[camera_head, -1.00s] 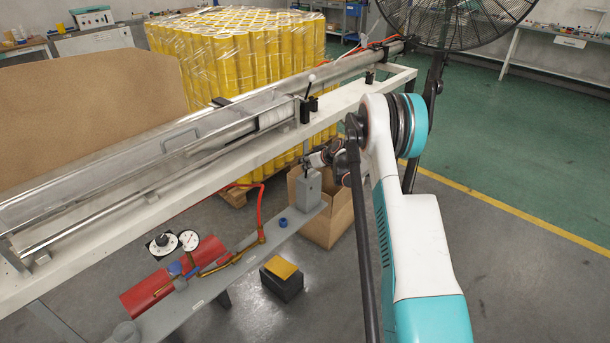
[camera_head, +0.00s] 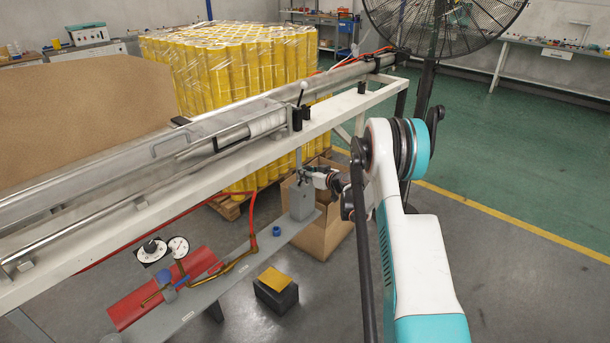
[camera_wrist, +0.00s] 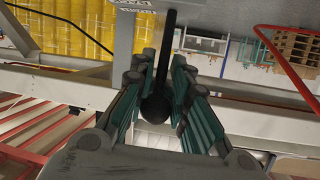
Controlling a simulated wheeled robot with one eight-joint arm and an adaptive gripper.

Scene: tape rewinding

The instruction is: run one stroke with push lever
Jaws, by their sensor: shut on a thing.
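The push lever is a black rod with a round knob (camera_wrist: 156,106), seen in the wrist view. It runs between the two fingers of my gripper (camera_wrist: 160,98), which is shut on it. In the head view my gripper (camera_head: 309,178) is small and sits at the top of a grey lever box (camera_head: 302,204) on a low grey beam. The lever there is mostly hidden by the fingers. A grey plate with upside-down lettering (camera_wrist: 135,5) shows beside the rod in the wrist view.
The white-framed machine (camera_head: 200,165) with a long metal trough runs behind. A dark-knobbed handle (camera_head: 303,92) stands on it. A cardboard box (camera_head: 328,235) is close to the lever box. A red cylinder (camera_head: 150,300), gauge (camera_head: 179,247) and yellow-topped block (camera_head: 277,281) lie nearby.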

